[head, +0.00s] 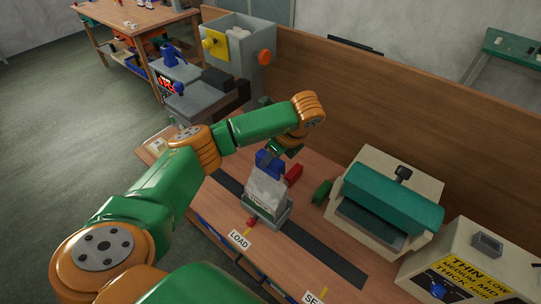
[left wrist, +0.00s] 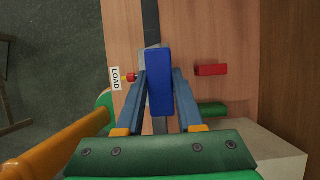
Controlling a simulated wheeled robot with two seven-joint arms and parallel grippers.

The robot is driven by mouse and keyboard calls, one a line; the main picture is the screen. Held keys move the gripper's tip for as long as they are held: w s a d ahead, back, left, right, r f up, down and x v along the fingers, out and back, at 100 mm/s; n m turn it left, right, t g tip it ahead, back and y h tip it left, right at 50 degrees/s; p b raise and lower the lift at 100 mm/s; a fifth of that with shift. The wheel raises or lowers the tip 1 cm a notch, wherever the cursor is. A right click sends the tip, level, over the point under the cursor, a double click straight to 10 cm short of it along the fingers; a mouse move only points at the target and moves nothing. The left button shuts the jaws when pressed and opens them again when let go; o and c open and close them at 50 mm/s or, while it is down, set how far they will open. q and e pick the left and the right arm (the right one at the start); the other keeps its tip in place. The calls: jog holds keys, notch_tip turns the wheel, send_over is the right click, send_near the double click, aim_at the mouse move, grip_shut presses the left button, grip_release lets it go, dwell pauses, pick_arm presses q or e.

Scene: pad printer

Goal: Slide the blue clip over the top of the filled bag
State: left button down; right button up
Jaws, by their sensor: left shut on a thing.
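The blue clip (head: 268,163) is held lengthwise between the fingers of my left gripper (head: 274,153). In the left wrist view the clip (left wrist: 160,82) lies between both fingers, and the gripper (left wrist: 160,75) is shut on it. In the left wrist view the clip hides the bag. My right gripper is not in view.
A red clip (head: 293,174) and a green clip (head: 322,192) lie right of the holder. A small red part (head: 251,221) is by the LOAD label (head: 239,239). A teal-lidded machine (head: 392,198) stands farther right. A wooden panel (head: 390,105) runs behind.

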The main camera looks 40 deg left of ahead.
aim_at(271, 166)
pick_arm(q)
jog(key=shift+w, duration=0.1)
jog(key=shift+f, duration=0.15)
jog(key=shift+f+b, duration=1.6)
jog(key=shift+f, duration=0.05)
jog(key=shift+c, duration=2.3)
grip_release()
notch_tip(271, 166, up, 6)
jog(key=p, duration=0.4)
jog(key=shift+r+p, duration=0.15)
jog(key=shift+p, duration=0.2)
